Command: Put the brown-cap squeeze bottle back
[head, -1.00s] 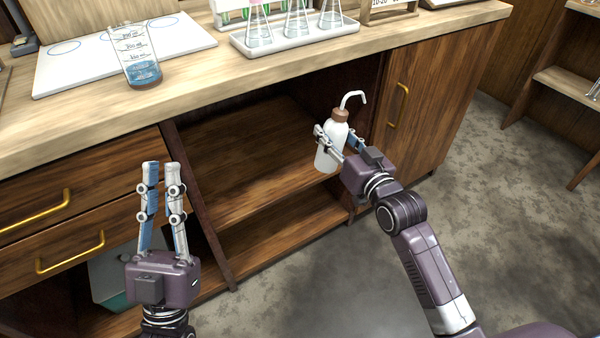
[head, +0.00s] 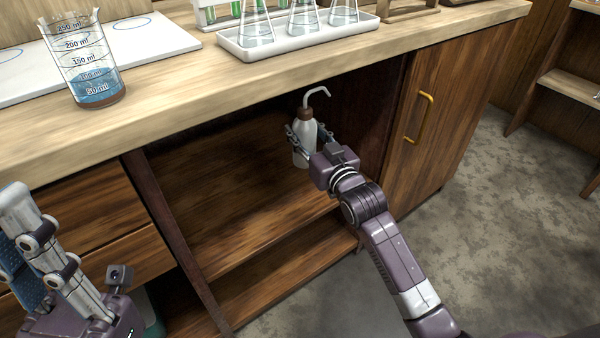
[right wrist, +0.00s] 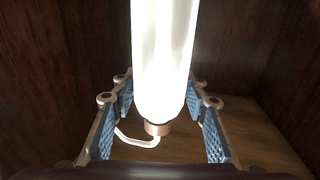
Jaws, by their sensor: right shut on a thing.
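The white squeeze bottle (head: 304,148) with a brown cap and a bent white spout is upright in the open bay of the cabinet, over the upper shelf (head: 225,205). My right gripper (head: 308,134) is shut on its body. In the right wrist view, the bottle (right wrist: 164,55) stands between the blue-padded fingers, with its brown cap and spout at the bottom of the picture. I cannot tell whether its base touches the shelf. My left gripper (head: 45,255) is at the lower left, partly cut off, away from the bottle.
On the worktop (head: 170,90) above stand a beaker (head: 88,65) of blue liquid and a white tray (head: 290,46) with flasks. A cabinet door (head: 450,110) with a yellow handle is right of the bay. The upper shelf's left part is bare.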

